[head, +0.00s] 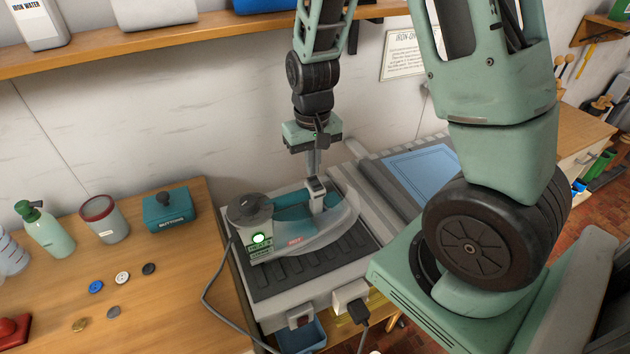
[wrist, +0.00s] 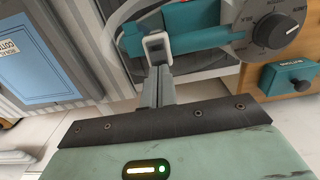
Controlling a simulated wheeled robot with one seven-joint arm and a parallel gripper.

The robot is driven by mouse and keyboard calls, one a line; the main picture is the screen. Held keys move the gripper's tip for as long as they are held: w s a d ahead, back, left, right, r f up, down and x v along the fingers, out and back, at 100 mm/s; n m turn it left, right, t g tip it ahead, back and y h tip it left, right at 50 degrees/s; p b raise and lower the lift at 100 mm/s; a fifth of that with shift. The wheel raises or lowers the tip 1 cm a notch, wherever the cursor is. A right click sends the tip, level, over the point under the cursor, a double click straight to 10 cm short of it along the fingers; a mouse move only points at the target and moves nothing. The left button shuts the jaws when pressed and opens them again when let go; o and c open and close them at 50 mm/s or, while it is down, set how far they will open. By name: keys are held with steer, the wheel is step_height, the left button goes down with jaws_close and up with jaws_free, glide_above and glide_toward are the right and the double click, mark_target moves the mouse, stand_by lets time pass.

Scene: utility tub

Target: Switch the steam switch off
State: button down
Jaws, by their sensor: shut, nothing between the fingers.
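The iron (head: 300,230) sits on a grey ribbed rest, with a teal handle and a round dial (head: 249,208). A small pale switch housing (head: 317,187) with a dark top stands up at the handle; it appears to be the steam switch, but no label is readable. It also shows in the wrist view (wrist: 157,44). My gripper (head: 314,172) points down, shut and empty, with its tips right at this housing. I cannot tell whether they touch it. In the wrist view, my gripper (wrist: 160,75) partly covers the housing's near side. The switch's position is not readable.
A green lamp (head: 259,238) glows below the dial. Another switch (head: 300,316) and a plug (head: 358,310) are on the rest's front. A cable runs down its left side. A teal buttons box (head: 170,210) stands left. A shelf (head: 200,42) spans the wall behind my arm.

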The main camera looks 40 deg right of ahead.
mark_target(313, 179)
steer(key=shift+f+b, duration=0.7)
steer(key=shift+f, duration=0.2)
stand_by(0.6)
step_height(313, 179, up, 7)
steer(key=p, duration=0.6)
steer(key=shift+r, duration=0.1)
stand_by(0.6)
steer(key=s+a+n+y+b, duration=0.1)
steer(key=s+a+n+b, duration=0.2)
steer(key=a, duration=0.4)
steer(key=s+a+n+b, duration=0.2)
steer(key=s+a, duration=0.1)
steer(key=a, duration=0.5)
steer(key=s+a+n+b, duration=0.4)
steer(key=s+a+n, duration=0.2)
steer(key=s, duration=0.5)
steer(key=shift+s+a+r, duration=0.4)
steer(key=shift+a+r, duration=0.05)
steer(key=shift+a, duration=0.35)
